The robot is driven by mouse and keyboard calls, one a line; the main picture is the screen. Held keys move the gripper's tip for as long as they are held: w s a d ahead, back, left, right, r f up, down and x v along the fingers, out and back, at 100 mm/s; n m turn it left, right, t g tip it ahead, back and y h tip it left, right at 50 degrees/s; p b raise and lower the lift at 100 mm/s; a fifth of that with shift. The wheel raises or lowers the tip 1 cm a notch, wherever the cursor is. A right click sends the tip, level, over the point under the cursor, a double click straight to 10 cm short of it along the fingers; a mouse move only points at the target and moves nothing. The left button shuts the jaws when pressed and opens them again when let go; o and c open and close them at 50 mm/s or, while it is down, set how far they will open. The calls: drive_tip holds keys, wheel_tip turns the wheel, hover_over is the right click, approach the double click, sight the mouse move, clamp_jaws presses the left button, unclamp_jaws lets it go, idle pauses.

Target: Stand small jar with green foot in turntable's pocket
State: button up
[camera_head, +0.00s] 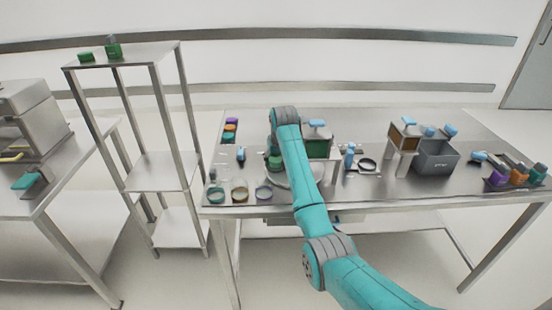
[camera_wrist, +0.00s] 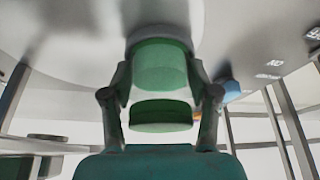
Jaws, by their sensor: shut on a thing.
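In the wrist view the small jar (camera_wrist: 160,68) is green, with a clear middle and a second green end (camera_wrist: 160,116) nearer my palm. My gripper (camera_wrist: 161,80) is shut on it, one finger on each side. The jar also shows as a small green shape (camera_head: 275,162) beside my arm in the head view. The turntable (camera_head: 311,170) is a pale disc on the table, partly hidden by my arm. The jar is over the disc's left part in the head view. The pocket is hidden, and I cannot tell whether the jar touches the turntable.
Coloured rings (camera_head: 239,194) lie along the table's front left edge. A green box (camera_head: 318,149) stands just right of my arm. A grey bin (camera_head: 435,157) and several coloured blocks (camera_head: 519,174) are farther right. A tall shelf (camera_head: 125,55) stands left.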

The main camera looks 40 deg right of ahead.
drive_tip(key=shift+f, duration=0.15)
idle(0.7)
drive_tip(key=o, duration=1.3)
drive_tip(key=shift+o, duration=1.1)
drive_tip(key=shift+r, duration=4)
